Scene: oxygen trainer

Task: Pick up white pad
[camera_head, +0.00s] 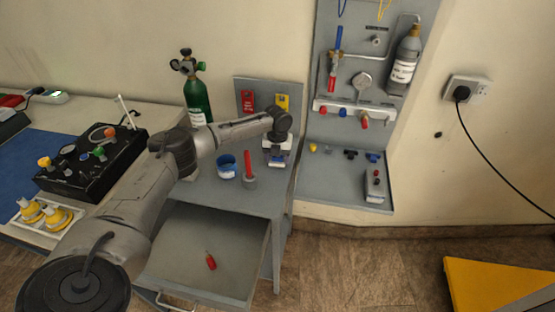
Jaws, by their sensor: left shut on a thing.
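My left arm reaches from the lower left across to the grey table. Its gripper (277,156) points down over the table's back right part. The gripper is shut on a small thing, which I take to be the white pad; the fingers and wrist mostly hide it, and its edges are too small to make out. I cannot tell whether it touches the tabletop. My right gripper is not in view.
An open drawer (190,262) holds a red item (210,261). A grey tool panel (340,180) stands at right.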

